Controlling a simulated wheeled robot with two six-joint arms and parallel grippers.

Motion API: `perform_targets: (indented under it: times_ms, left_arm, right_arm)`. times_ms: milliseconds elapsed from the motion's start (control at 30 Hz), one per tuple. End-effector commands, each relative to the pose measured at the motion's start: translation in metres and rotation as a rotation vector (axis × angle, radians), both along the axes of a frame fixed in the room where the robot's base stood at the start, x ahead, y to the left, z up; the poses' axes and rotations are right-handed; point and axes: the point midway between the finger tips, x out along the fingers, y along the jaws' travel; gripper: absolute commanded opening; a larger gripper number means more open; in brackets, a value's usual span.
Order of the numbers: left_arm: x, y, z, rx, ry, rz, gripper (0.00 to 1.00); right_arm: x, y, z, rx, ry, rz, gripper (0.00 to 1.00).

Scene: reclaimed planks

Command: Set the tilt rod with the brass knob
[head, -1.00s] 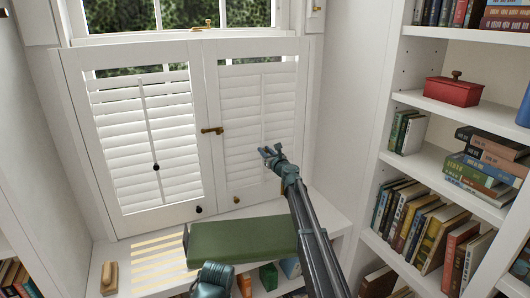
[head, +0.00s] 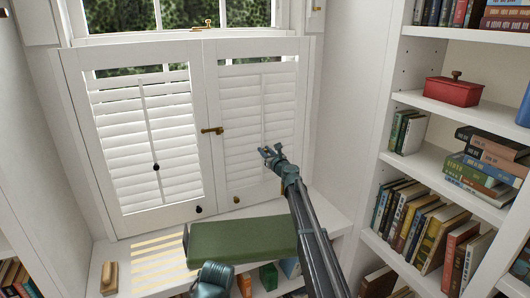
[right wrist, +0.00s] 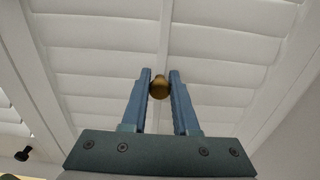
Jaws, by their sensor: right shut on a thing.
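The brass knob (right wrist: 159,87) sits on the white tilt rod (right wrist: 165,35) of the right shutter panel. My right gripper (right wrist: 160,86) is shut on the knob, with one blue finger on each side of it. In the head view the same gripper (head: 268,152) is against the lower half of the right panel's slats (head: 243,105) and covers the knob. These slats look nearly closed. The left panel (head: 145,140) has its own tilt rod with a dark knob (head: 156,167), and light shows between its upper slats.
A brass latch (head: 212,130) joins the two panels at mid-height. Small knobs (head: 198,209) sit on the lower rails. A green box-like thing (head: 240,241) and a wooden-handled brush (head: 109,277) lie on the sill. Bookshelves (head: 420,170) stand close on the right.

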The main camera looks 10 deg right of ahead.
Motion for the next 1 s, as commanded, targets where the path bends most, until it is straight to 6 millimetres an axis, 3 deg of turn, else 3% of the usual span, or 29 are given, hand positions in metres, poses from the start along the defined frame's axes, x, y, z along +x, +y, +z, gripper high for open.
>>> perform_targets:
  times_ms: [367, 667, 700, 733, 1000]
  left_arm:
    - [0.0, 0.0, 0.027, 0.0, 0.0, 0.0, 0.58]
    - [0.0, 0.0, 0.025, 0.0, 0.0, 0.0, 0.58]
    - [0.0, 0.0, 0.025, 0.0, 0.0, 0.0, 0.58]
    - [0.0, 0.0, 0.025, 0.0, 0.0, 0.0, 0.58]
    - [0.0, 0.0, 0.025, 0.0, 0.0, 0.0, 0.58]
  right_arm:
    - [0.0, 0.0, 0.027, 0.0, 0.0, 0.0, 0.0]
    - [0.0, 0.0, 0.025, 0.0, -0.001, 0.0, 0.0]
    - [0.0, 0.0, 0.025, 0.0, -0.001, 0.0, 0.35]
    - [0.0, 0.0, 0.025, 0.0, 0.0, 0.0, 0.41]
    - [0.0, 0.0, 0.025, 0.0, 0.0, 0.0, 0.42]
